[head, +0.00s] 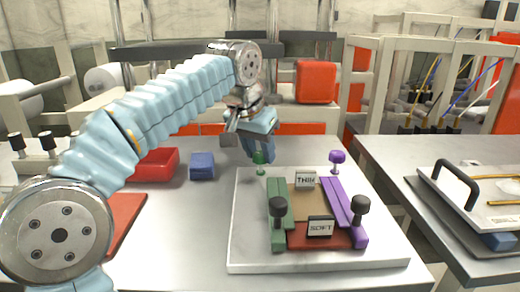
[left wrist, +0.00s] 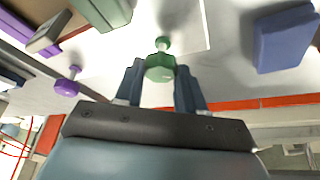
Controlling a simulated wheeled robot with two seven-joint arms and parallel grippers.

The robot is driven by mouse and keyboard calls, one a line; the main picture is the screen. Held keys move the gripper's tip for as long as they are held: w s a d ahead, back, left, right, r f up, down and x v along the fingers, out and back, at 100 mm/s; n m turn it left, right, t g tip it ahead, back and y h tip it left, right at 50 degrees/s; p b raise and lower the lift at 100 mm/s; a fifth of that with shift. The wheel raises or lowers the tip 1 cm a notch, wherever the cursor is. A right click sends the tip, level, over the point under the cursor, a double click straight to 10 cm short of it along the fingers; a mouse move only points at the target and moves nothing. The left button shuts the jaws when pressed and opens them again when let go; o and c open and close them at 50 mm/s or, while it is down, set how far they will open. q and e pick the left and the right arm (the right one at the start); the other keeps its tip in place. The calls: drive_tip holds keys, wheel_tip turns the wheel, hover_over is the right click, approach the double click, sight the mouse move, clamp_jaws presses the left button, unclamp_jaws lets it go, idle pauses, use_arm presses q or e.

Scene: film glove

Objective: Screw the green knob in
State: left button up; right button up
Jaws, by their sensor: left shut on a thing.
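The green knob (head: 259,157) stands upright at the back left of the pale board, by the far end of the green bar. My left gripper (head: 258,152) comes down from above and is shut on the knob's head. In the left wrist view the green knob (left wrist: 160,67) sits between the two fingers (left wrist: 160,80), with its narrow stem and small foot beyond. Whether its foot is in a hole in the board cannot be told. My right gripper is not in view.
The pale board (head: 250,240) carries a green bar (head: 277,225), a purple bar (head: 345,205), two black knobs and "THIN" and "SOFT" labels. A purple knob (head: 337,157) stands at its back right. A blue block (head: 202,166) and red bin (head: 155,163) are left.

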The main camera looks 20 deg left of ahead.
use_arm(q)
drive_tip(key=m+h, duration=0.1)
drive_tip(key=m, duration=0.1)
drive_tip(key=m+h, duration=0.1)
drive_tip(key=m, duration=0.2)
drive_tip(key=shift+w+a+m+g, duration=0.1)
drive_tip(key=shift+a+m+g, duration=0.05)
drive_tip(key=shift+m+g, duration=0.15)
drive_tip(key=m+g, duration=0.1)
drive_tip(key=m, duration=0.1)
drive_tip(key=m+h, duration=0.1)
drive_tip(key=m, duration=0.2)
drive_tip(key=shift+w+a+m+g, duration=0.1)
drive_tip(key=shift+m+g, duration=0.2)
drive_tip(key=shift+g, duration=0.1)
drive_tip(key=shift+h, duration=0.3)
drive_tip(key=o, duration=1.1)
drive_tip(key=shift+c, duration=0.2)
